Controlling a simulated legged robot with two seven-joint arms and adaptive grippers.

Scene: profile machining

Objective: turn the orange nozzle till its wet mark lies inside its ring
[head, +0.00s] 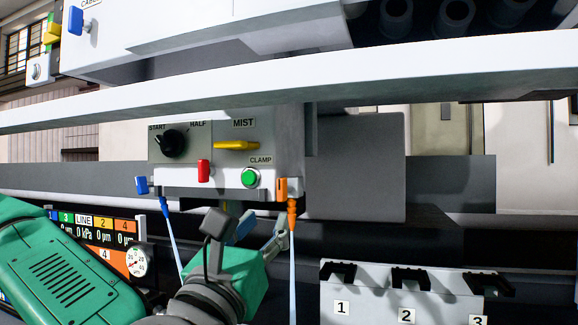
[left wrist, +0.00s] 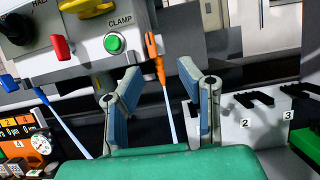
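The orange nozzle (head: 292,212) hangs at the lower right corner of the grey control box, below an orange block (head: 282,187). A pale blue jet or line runs straight down from it. In the left wrist view the orange nozzle (left wrist: 154,55) shows between and beyond my fingers. My left gripper (head: 258,231) is below and left of the nozzle, its fingers apart and empty; the left wrist view also shows it open (left wrist: 159,72). I cannot make out the wet mark or its ring. My right gripper is not in view.
The control box has a green CLAMP button (head: 250,177), red lever (head: 204,170), yellow MIST handle (head: 236,145) and black knob (head: 172,143). A blue nozzle (head: 164,205) hangs at its left. A numbered rack (head: 370,300) stands right; a gauge panel (head: 112,262) stands left.

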